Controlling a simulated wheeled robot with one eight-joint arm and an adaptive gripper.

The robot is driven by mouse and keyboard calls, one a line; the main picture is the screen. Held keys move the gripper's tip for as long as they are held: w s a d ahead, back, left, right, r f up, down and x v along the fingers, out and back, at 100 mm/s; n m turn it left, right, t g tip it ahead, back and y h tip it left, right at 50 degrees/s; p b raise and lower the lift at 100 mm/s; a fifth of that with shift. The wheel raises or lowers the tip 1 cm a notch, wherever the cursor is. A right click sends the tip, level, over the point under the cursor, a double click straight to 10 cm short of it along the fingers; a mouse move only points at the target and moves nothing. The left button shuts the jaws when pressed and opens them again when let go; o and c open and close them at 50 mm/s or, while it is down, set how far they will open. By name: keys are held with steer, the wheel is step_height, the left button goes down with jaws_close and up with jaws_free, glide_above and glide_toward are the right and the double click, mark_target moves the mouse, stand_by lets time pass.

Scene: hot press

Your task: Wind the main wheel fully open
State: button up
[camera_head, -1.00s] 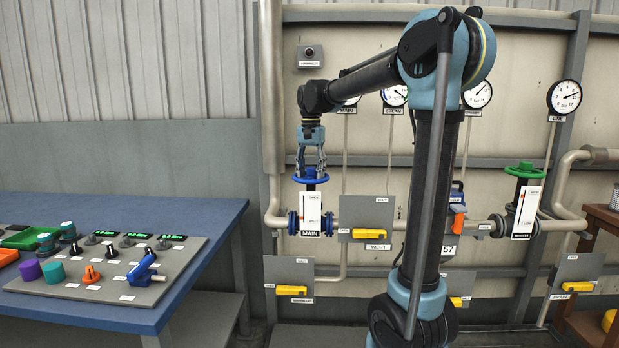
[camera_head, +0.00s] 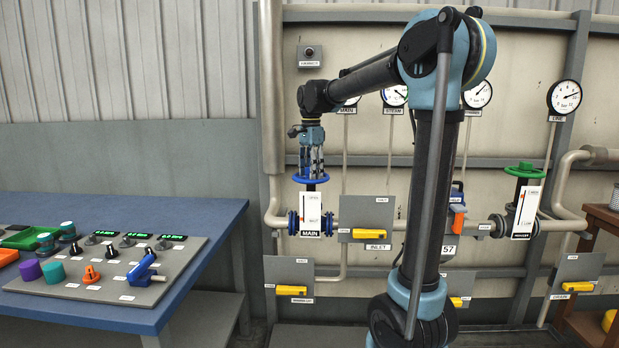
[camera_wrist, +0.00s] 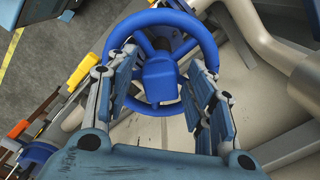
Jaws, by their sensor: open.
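The main wheel (camera_head: 311,179) is a blue handwheel lying flat on top of the main valve, above a white scale plate (camera_head: 310,207) and a plate reading MAIN. My gripper (camera_head: 311,170) points down over it in the head view. In the wrist view the blue wheel (camera_wrist: 168,20) shows its rim, spokes and hub. The fingers of my gripper (camera_wrist: 160,95) stand apart on the left and right of the hub. They appear to reach the ring, but I cannot tell whether they touch it. The pointer on the scale is too small to read surely.
A yellow-handled inlet lever (camera_head: 370,235) on a grey plate sits right of the main valve. A green handwheel (camera_head: 524,170) is farther right. Gauges (camera_head: 394,96) hang above. A blue bench (camera_head: 120,215) with a control panel is at the left.

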steer(key=shift+m, duration=2)
steer(key=c, duration=0.9)
steer(key=n, duration=0.3)
steer(key=shift+n, duration=0.3)
steer(key=n, duration=1)
steer(key=shift+n, duration=0.4)
steer(key=n, duration=0.5)
steer(key=shift+n, duration=0.4)
